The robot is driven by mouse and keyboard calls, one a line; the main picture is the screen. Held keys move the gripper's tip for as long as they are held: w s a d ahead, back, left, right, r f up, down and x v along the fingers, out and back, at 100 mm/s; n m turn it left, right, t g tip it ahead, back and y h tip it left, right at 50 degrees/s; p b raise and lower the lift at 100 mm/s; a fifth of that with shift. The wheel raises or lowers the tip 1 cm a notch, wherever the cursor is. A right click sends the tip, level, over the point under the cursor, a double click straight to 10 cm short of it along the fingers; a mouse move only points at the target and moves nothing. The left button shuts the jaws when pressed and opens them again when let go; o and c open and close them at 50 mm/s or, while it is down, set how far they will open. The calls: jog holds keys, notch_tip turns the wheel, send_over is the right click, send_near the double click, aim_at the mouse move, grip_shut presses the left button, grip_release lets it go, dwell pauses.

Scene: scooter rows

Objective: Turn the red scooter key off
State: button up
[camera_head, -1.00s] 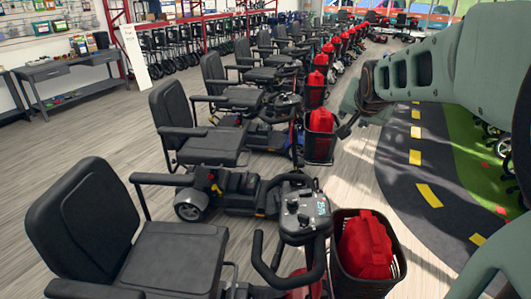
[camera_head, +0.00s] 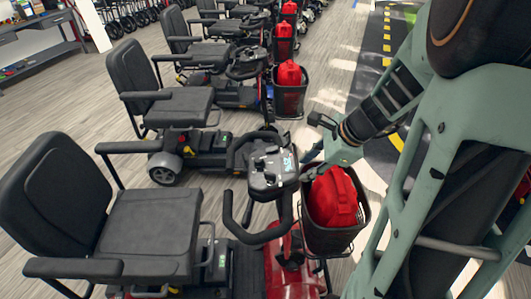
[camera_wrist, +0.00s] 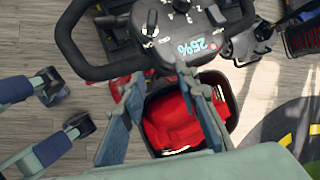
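The red scooter (camera_head: 290,265) stands in the front row in the head view. Its black tiller console (camera_head: 272,172) carries a lit display; in the wrist view the console (camera_wrist: 185,38) shows "25%". A small pale lever-like part (camera_wrist: 151,28) stands on the console left of the display. I cannot tell if it is the key, and no key turn position is readable. My gripper (camera_head: 309,164) is beside the console, over the basket edge. In the wrist view my gripper (camera_wrist: 162,85) is open and empty, its two fingers apart just short of the console.
Black handlebar loops (camera_head: 232,215) flank the console. The scooter's black seat (camera_head: 150,235) is at left. More scooters line up behind, with open floor on the left.

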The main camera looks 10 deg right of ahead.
aim_at(272, 174)
jog(key=w+a+f+m+y, duration=0.1)
jog(key=a+f, duration=0.1)
jog(key=w+a+f+m+t+y+b, duration=0.1)
jog(key=w+a+f+m, duration=0.1)
jog(key=a, duration=0.1)
jog(key=w+a+f+m, duration=0.2)
jog(key=a, duration=0.1)
jog(key=shift+w+a+f+y, duration=0.15)
jog(key=shift+a+f+y, duration=0.1)
jog(key=shift+y, duration=0.15)
dwell(0.4)
grip_shut()
